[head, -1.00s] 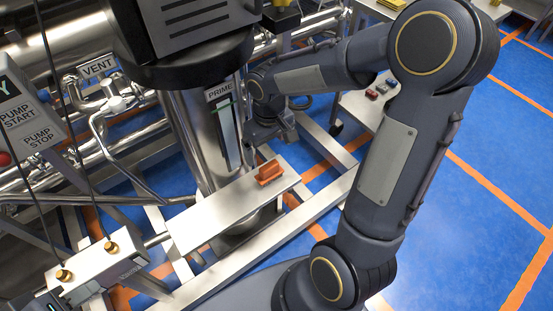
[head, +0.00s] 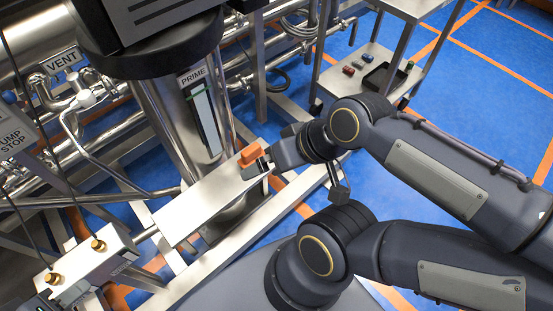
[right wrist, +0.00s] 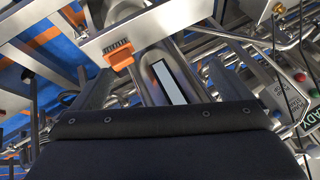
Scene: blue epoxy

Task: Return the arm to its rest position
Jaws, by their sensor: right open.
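My right arm comes in from the right in the head view, folded so that its forearm runs back to the left. In the right wrist view the gripper (right wrist: 155,88) is open and empty, with a dark finger on each side. My left gripper is not in view.
The metal plate (head: 197,210) lies beside a steel cylinder marked PRIME (head: 177,130). Pipes and a VENT label (head: 62,60) are at left. A metal box with brass knobs (head: 85,268) is at lower left. A cart (head: 335,85) stands behind my arm. Blue floor is open at upper right.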

